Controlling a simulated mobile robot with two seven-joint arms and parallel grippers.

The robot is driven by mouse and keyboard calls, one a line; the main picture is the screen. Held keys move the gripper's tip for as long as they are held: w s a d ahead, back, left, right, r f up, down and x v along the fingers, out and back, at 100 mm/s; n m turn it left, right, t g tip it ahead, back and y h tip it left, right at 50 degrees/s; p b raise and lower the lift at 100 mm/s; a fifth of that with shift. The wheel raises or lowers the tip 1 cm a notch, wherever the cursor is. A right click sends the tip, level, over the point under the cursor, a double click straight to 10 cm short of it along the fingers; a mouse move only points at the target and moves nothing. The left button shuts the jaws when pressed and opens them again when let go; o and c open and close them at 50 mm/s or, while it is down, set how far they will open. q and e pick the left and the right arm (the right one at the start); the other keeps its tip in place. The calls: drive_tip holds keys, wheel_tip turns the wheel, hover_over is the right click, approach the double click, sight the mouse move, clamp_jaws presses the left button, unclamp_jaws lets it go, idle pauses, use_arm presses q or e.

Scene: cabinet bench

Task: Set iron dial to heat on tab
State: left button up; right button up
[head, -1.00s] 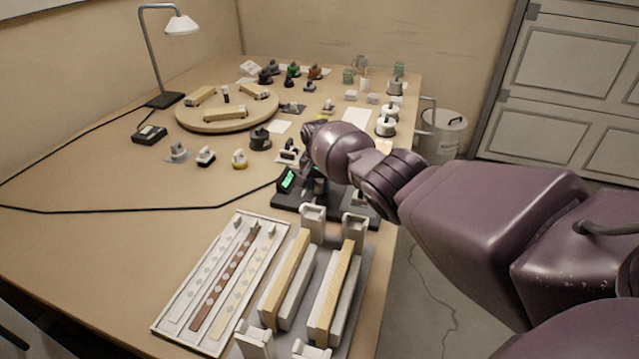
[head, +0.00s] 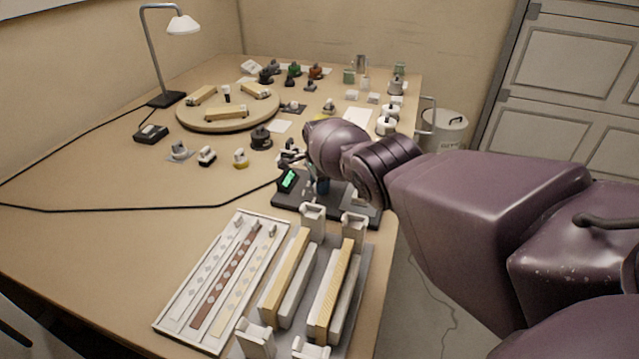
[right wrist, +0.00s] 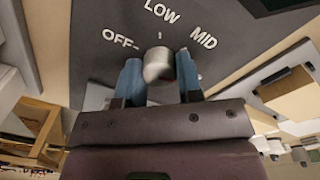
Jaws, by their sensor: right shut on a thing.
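The dial (right wrist: 157,64) is a small light-grey knob on a dark panel (right wrist: 225,40) marked OFF, LOW and MID. The blue fingers of my right gripper (right wrist: 159,78) are shut on it, one on each side. A short tick shows between the knob and LOW. I cannot tell which mark the knob points to, and any further marks are out of view. In the head view, my right gripper (head: 323,186) is over the black station (head: 345,208) with its green-lit display (head: 288,180). My own arm hides the dial there. My left gripper is not in view.
A rack with wooden bars (head: 285,275) and a flat tray of strips (head: 185,320) lie in front of the station. Several small fittings and a round wooden board (head: 190,118) are behind it. A black cord (head: 130,210) crosses the bench. The left middle is clear.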

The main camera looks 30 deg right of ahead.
drive_tip(key=shift+m, duration=1.3)
drive_tip(key=shift+s, duration=0.1)
drive_tip(key=o, duration=0.9)
drive_tip(key=shift+d, duration=0.1)
